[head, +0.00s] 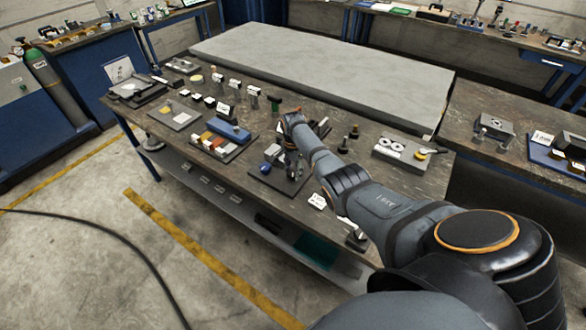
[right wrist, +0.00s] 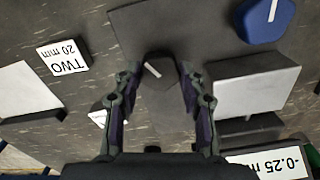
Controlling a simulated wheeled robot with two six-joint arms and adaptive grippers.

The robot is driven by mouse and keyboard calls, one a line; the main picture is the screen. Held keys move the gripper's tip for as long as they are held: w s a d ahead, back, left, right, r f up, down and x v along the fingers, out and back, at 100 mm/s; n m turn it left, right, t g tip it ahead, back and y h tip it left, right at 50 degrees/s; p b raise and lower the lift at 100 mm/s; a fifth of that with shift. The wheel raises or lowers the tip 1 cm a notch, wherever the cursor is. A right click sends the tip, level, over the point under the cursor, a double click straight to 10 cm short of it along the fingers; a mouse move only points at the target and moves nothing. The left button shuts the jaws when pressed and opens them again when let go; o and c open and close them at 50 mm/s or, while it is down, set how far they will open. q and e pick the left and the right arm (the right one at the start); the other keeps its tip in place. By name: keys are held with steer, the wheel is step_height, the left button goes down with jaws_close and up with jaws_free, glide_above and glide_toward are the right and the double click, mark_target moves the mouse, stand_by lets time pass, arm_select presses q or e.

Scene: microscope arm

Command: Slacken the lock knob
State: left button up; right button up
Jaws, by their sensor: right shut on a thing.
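My right gripper (head: 293,168) reaches down over a dark base plate (head: 265,184) on the workbench. In the right wrist view its two fingers (right wrist: 158,72) are shut on a dark knob (right wrist: 158,84) with a white mark on top, which I take as the lock knob. A blue knob (head: 272,152) with a white line stands just left of the gripper; it also shows at the top right of the right wrist view (right wrist: 268,22), apart from the fingers. The gripper and arm hide most of the lock knob in the head view. My left gripper is not in view.
A tray of coloured blocks (head: 215,142) lies left of the base plate. Small posts and labels stand behind. A "TWO 20 mm" card (right wrist: 62,57) lies nearby.

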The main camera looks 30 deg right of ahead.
mark_target(293, 172)
steer(key=n, duration=0.4)
steer(key=shift+n+p, duration=0.3)
steer(key=shift+p, duration=0.1)
steer(key=shift+n, duration=2.5)
steer(key=o, duration=1.1)
steer(key=shift+o, duration=0.2)
step_height(293, 172, up, 12)
